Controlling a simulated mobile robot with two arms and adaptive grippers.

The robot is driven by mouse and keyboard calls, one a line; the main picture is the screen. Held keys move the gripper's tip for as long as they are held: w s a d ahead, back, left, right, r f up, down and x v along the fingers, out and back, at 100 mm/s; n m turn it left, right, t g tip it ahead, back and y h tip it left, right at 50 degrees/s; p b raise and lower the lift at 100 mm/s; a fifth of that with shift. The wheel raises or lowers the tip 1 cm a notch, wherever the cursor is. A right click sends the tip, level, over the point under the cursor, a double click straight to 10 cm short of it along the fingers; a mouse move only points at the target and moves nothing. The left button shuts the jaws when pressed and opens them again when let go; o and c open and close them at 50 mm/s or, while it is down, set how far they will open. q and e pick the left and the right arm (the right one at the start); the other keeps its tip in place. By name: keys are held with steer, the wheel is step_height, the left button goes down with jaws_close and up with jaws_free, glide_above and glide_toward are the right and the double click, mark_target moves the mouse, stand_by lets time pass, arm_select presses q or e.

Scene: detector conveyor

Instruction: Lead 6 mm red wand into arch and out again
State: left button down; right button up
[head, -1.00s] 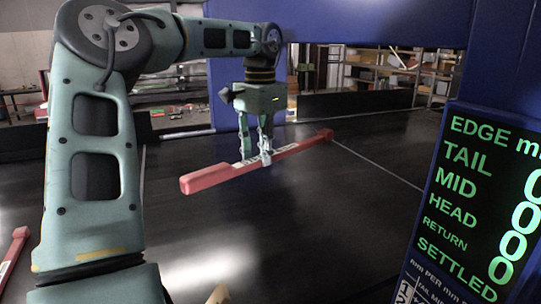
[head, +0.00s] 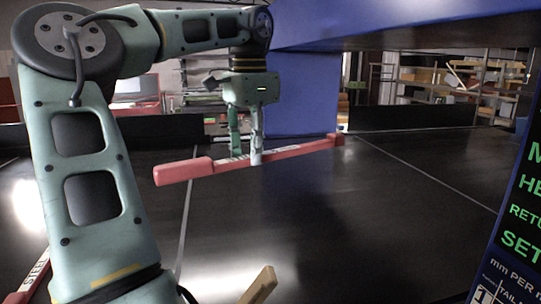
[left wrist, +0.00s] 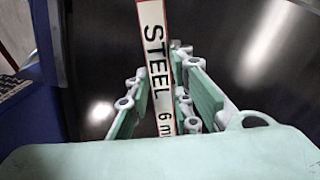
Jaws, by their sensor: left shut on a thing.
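My left gripper (head: 246,152) is shut on the middle of a long red wand (head: 300,151) and holds it roughly level above the black belt. The wand's thick handle end points left and its far tip points right, in front of the blue arch's post. In the left wrist view the wand's white label (left wrist: 156,62) reads "STEEL 6 m", between my gripper's fingers (left wrist: 162,98). The blue arch (head: 305,100) stands behind the gripper, its beam running right along the top. My right gripper is not in view.
A second red wand (head: 36,276) marked "STEEL" lies at lower left, partly hidden by my arm. A display panel (head: 520,215) stands at right, cut off by the frame. A wooden piece (head: 260,284) shows at the bottom. The belt (head: 340,220) in front is clear.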

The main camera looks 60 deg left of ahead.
arm_select(q)
steer(key=s+a+b, duration=0.2)
steer(key=s+a, duration=0.1)
steer(key=s, duration=0.7)
steer(key=s+a+b, duration=0.1)
steer(key=s+a, duration=0.2)
steer(key=s, duration=0.8)
steer(key=shift+s+b, duration=0.25)
steer(key=shift+b, duration=0.15)
steer(key=shift+a+r, duration=0.1)
steer(key=shift+a, duration=0.05)
